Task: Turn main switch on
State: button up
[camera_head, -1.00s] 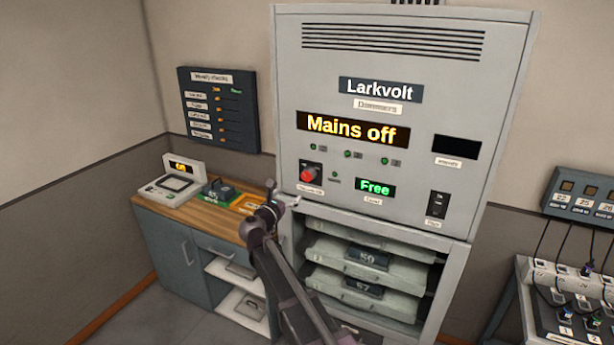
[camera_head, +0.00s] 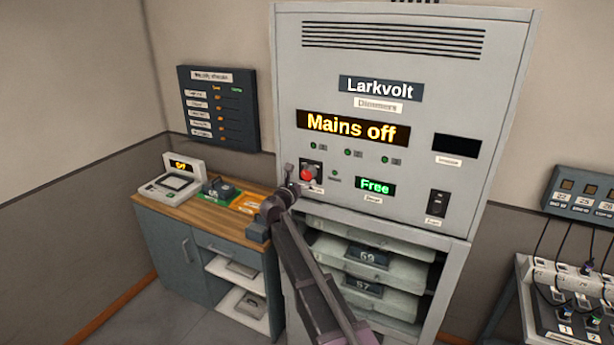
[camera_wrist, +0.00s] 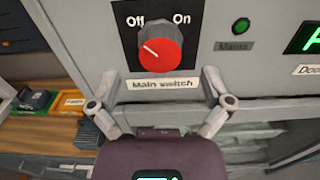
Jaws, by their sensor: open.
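The main switch (camera_wrist: 160,55) is a red rotary knob on a black plate with "Off" at upper left and "On" at upper right. Its white pointer line points up and left, toward "Off". It also shows in the head view (camera_head: 308,173) on the Larkvolt cabinet (camera_head: 470,75). My gripper (camera_wrist: 158,90) is open and empty, its two fingers spread below the knob on either side, apart from it. In the head view my gripper (camera_head: 290,178) is at the left side of the switch plate. The amber display (camera_head: 352,127) reads "Mains off".
A green "Free" display (camera_head: 375,187) and a black rocker switch (camera_head: 438,203) are right of the knob. Numbered drawers (camera_head: 365,257) sit below the panel. A wooden-topped bench (camera_head: 185,209) with a scale-like device (camera_head: 172,184) stands at left. A cabled unit (camera_head: 570,290) stands at right.

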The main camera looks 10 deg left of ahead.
aim_at(306, 176)
jog(key=shift+x, duration=2)
jog(key=shift+c, duration=0.2)
jog(key=c, duration=1.1)
